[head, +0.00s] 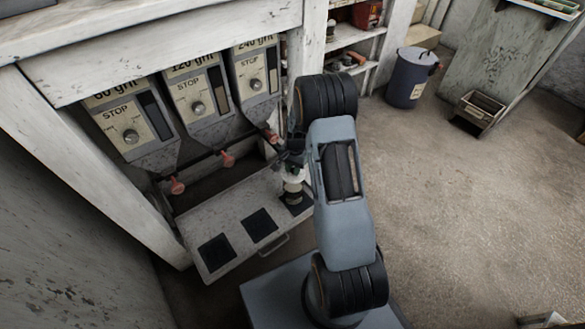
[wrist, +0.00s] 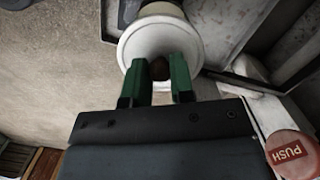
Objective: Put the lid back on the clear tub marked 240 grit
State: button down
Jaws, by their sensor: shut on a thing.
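My gripper (head: 292,160) is at the right end of the pull-out shelf, below the hopper marked 240 grit (head: 256,75). In the wrist view its green fingers (wrist: 158,82) are shut on a small dark brown knob (wrist: 160,68). The knob is in the middle of a round white lid (wrist: 190,48). In the head view the white lid (head: 293,177) shows just under the gripper. A small tub (head: 293,197) stands below it on the right black pad, partly hidden. I cannot read a mark on it, nor tell whether the lid touches it.
The shelf (head: 207,213) has black pads, two of them bare. Red push knobs (head: 177,186) stick out below the hoppers; one is close to my gripper in the wrist view (wrist: 292,154). A blue bin (head: 408,80) stands behind.

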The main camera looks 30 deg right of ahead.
jog(key=shift+f+b, duration=1.7)
jog(key=shift+f, duration=0.85)
jog(key=c, duration=1.9)
grip_release()
jog(key=shift+f, duration=0.2)
jog(key=shift+o, duration=0.2)
jog(key=shift+f, duration=0.1)
jog(key=o, duration=1.5)
jog(key=shift+c, duration=0.2)
jog(key=shift+p, duration=0.4)
jog(key=shift+r+p, duration=2.7)
jog(key=shift+r, duration=0.8)
